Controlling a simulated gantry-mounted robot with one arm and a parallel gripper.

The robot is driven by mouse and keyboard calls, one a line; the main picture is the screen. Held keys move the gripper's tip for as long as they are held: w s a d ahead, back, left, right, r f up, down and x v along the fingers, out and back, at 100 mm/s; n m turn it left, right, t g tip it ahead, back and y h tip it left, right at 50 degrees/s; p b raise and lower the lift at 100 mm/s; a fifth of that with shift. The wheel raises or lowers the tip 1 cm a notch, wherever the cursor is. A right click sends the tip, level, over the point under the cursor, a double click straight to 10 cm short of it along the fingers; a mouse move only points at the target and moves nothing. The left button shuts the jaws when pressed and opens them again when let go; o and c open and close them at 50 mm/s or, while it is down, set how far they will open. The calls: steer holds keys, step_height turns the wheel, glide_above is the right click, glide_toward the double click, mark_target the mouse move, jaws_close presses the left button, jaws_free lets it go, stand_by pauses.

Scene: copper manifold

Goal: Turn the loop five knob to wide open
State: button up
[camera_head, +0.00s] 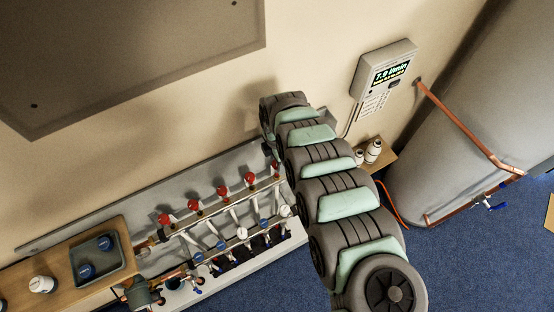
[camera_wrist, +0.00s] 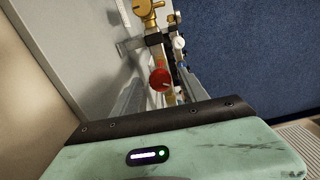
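No loop numbers are readable. In the wrist view one red knob (camera_wrist: 160,79) shows ahead of my gripper (camera_wrist: 162,76). Two grey fingers appear to reach forward on either side of this knob, apart from each other. I cannot tell whether they touch it.
White-capped parts (camera_head: 242,233) line the lower bar. A wooden shelf (camera_head: 70,248) with a grey tray (camera_head: 98,275) is at left. A display unit (camera_head: 386,72) and grey tank (camera_head: 470,130) are at right.

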steer(key=shift+r, duration=0.1)
step_height(320, 180, up, 11)
steer(key=b, duration=0.1)
stand_by(0.5)
stand_by(0.4)
